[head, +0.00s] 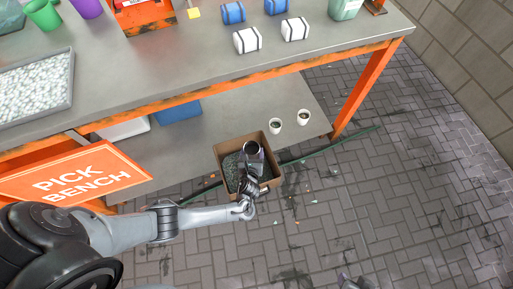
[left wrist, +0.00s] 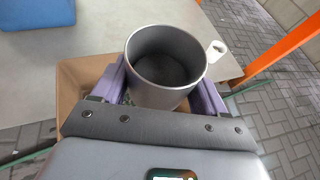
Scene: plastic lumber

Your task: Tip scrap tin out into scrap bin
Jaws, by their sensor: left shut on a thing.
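The scrap tin (head: 251,148), a grey metal cylinder, is held above the scrap bin (head: 268,142), an open brown box on the floor with dark grey bits inside. In the left wrist view, the tin (left wrist: 166,88) stands roughly upright with its mouth open. Its inside is dark and no contents can be made out. My left gripper (head: 254,168) is shut on the tin, and its purple fingers flank the tin in the left wrist view (left wrist: 164,92). The bin's brown wall (left wrist: 78,85) shows behind and left of it. My right gripper cannot be made out.
The grey-topped bench (head: 180,75) with orange frame runs behind the bin. Two white cups (head: 304,117) stand on its low shelf (head: 195,135). A green strip (head: 325,152) and small scraps lie on the paved floor, open at right.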

